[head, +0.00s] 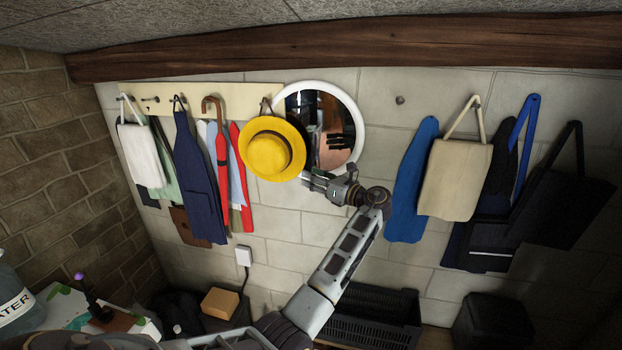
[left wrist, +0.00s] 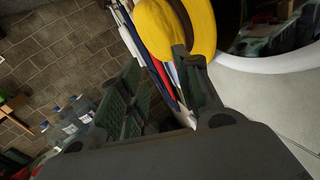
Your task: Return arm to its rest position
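My left arm reaches up in front of the wall in the head view. Its gripper (head: 312,180) points left, just below the round mirror and beside the lower right edge of the yellow hat (head: 271,149). In the left wrist view the two fingers of the left gripper (left wrist: 162,72) stand apart with nothing between them. The yellow hat also shows there beyond the fingertips (left wrist: 172,28). I cannot tell whether the gripper touches the hat. My right gripper is not in view.
The white-framed mirror (head: 362,125) hangs behind the gripper. Clothes hang on the left rack (head: 235,95); a beige bag (head: 455,180) and dark bags hang at right. A black crate (head: 372,318) is below. Bare wall (head: 290,228) lies under the hat and mirror.

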